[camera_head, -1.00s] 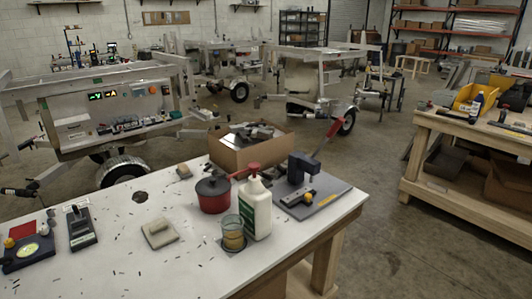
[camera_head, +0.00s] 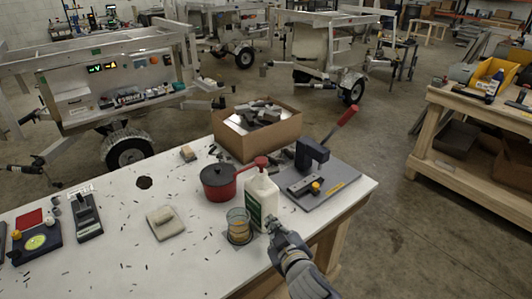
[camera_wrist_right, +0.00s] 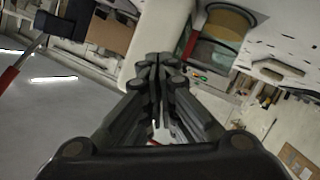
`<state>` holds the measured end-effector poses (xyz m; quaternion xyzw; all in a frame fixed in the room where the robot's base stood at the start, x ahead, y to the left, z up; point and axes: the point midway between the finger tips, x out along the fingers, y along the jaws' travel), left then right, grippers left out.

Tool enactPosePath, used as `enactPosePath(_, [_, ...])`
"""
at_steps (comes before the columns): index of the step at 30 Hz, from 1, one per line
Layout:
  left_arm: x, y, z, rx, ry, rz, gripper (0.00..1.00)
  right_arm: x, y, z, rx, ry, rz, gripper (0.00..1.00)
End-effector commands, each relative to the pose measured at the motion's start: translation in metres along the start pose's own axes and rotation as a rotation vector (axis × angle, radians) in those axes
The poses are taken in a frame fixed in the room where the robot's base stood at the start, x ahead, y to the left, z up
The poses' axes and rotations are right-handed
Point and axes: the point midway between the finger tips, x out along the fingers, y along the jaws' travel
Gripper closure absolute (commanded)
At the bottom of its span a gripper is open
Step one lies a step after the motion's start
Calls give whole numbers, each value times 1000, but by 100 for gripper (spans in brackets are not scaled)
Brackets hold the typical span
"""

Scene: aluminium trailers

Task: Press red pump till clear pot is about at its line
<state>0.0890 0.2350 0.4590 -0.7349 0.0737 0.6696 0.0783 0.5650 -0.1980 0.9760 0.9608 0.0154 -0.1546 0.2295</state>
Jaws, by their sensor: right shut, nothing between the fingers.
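The red pump (camera_head: 261,162) tops a white bottle (camera_head: 262,195) that stands upright on the white table. The clear pot (camera_head: 239,226) stands just left of the bottle and holds amber liquid; I cannot make out its line. My right gripper (camera_head: 272,226) is shut and empty, in front of the lower right of the bottle, well below the pump. I cannot tell whether it touches the bottle. In the right wrist view, the shut fingers (camera_wrist_right: 160,65) point at the white bottle (camera_wrist_right: 158,35), with the clear pot (camera_wrist_right: 222,35) beside it. My left gripper is not in view.
A red pot with a dark lid (camera_head: 218,183) stands behind the bottle at left. A grey press with a red lever (camera_head: 312,160) stands at right. A cardboard box (camera_head: 256,135) is behind. A beige block (camera_head: 165,222) lies at left.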

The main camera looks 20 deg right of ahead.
Motion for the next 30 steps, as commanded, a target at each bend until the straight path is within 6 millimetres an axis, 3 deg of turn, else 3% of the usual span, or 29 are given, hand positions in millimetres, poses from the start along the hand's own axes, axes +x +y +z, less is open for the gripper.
enactPosePath(3, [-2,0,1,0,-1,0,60,11,13,-59,-66,174,29,100])
enactPosePath(9, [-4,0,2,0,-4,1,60,12,20,-152,-197,459,47,100])
enactPosePath(14, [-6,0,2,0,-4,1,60,1,15,-223,-338,689,35,100])
enactPosePath(19, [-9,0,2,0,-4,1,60,-23,-4,-296,-582,963,-23,100])
enactPosePath(24, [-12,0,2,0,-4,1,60,-40,-33,-332,-911,1159,-141,100])
enactPosePath(30, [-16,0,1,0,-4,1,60,-30,-41,-326,-1345,1188,-318,100])
